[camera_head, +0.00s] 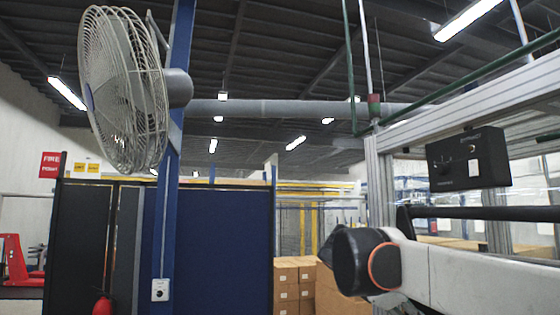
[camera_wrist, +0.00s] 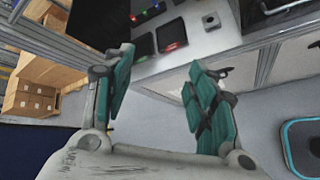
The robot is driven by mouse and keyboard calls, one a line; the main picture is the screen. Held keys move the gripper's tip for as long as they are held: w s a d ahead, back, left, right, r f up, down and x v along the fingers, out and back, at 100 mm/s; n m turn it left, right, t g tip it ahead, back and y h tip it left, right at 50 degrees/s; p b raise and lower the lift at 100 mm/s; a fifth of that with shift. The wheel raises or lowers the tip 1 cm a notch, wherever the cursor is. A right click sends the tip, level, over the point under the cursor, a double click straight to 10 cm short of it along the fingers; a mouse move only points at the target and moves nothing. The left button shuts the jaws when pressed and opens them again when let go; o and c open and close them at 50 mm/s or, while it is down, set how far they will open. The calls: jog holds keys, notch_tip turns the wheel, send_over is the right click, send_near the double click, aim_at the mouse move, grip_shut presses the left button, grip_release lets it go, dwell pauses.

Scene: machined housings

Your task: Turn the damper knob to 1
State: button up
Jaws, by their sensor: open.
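My gripper (camera_wrist: 158,78) is open and empty in the wrist view, with its two teal-padded fingers spread apart. A control panel (camera_wrist: 190,38) lies beyond the fingertips at the top of that view. It has lit coloured buttons, dark square windows and a small dark round part (camera_wrist: 209,20) that may be a knob; its marking is too small to read. In the head view a black box (camera_head: 468,160) hangs on the metal frame at the right, with small fittings and a white label. I cannot tell which fitting is the damper knob or where it points. The fingers touch nothing visible.
An aluminium frame (camera_head: 450,103) and a dark horizontal bar (camera_head: 490,213) stand near my arm at the right. Cardboard boxes (camera_head: 287,278) sit behind, and they also show in the wrist view (camera_wrist: 33,98). A blue post with a caged fan (camera_head: 125,88) stands at the left.

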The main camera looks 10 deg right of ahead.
aim_at(438, 169)
jog(key=w+d+r+n+g+h+p, duration=0.1)
jog(key=w+d+r+n+h+p, duration=0.25)
jog(key=r, duration=0.75)
jog(key=w+d+r+n+g+h+p, duration=0.15)
jog(key=w+r+p, duration=0.4)
jog(key=r, duration=0.55)
jog(key=w+d+r+n+h+p, duration=0.25)
jog(key=w+d+r+p, duration=0.2)
jog(key=r, duration=0.65)
jog(key=shift+m, duration=0.45)
jog(key=d+p, duration=0.2)
jog(key=d, duration=1.1)
jog(key=shift+w+p, duration=0.15)
jog(key=shift+p, duration=0.15)
jog(key=shift+f, duration=0.1)
jog(key=shift+a, duration=0.1)
jog(key=c, duration=1.1)
